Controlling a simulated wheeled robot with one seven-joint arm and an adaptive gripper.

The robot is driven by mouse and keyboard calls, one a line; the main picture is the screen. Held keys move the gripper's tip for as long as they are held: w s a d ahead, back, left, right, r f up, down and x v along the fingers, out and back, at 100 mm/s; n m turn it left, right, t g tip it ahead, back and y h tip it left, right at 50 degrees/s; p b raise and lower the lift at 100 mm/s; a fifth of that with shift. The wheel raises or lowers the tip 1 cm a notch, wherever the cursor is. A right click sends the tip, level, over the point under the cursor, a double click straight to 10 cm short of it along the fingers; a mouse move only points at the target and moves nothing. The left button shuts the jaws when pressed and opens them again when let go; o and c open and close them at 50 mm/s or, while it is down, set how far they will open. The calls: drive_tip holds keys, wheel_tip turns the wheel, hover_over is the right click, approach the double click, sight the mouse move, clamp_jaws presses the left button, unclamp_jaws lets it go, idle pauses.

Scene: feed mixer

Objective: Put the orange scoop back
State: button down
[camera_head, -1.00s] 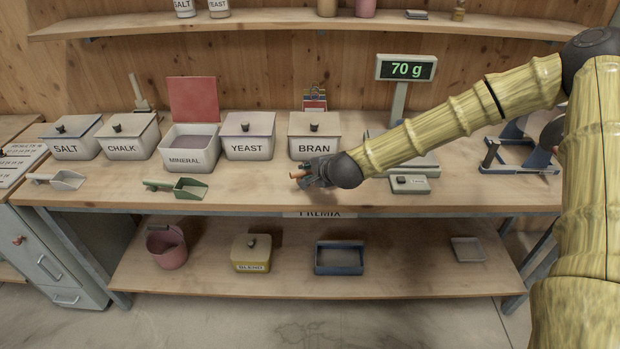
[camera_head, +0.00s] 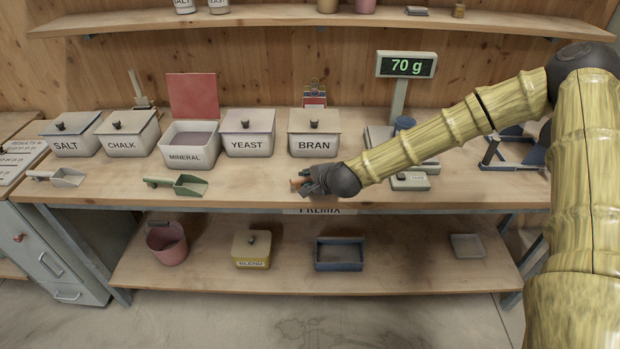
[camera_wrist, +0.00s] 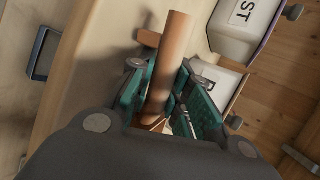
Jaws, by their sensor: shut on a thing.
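My gripper (camera_head: 308,183) is over the front part of the bench, in front of the BRAN bin. In the wrist view my gripper (camera_wrist: 172,95) is shut on the orange scoop (camera_wrist: 170,60), its teal pads on either side of the round handle. In the head view only a small orange end of the scoop (camera_head: 297,184) shows at the fingertips. Most of the scoop's bowl is hidden by the gripper. I cannot tell whether the scoop touches the bench top.
A green scoop (camera_head: 188,186) and a grey scoop (camera_head: 66,177) lie to the left. Lidded bins YEAST (camera_head: 248,146) and BRAN (camera_head: 313,146) stand behind, with the open MINERAL bin (camera_head: 188,158). The scale display (camera_head: 406,65) reads 70 g. Bare bench lies between green scoop and gripper.

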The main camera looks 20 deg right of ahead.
drive_tip(key=shift+f, duration=0.3)
drive_tip(key=c, duration=1.6)
unclamp_jaws()
drive_tip(key=shift+r, duration=0.1)
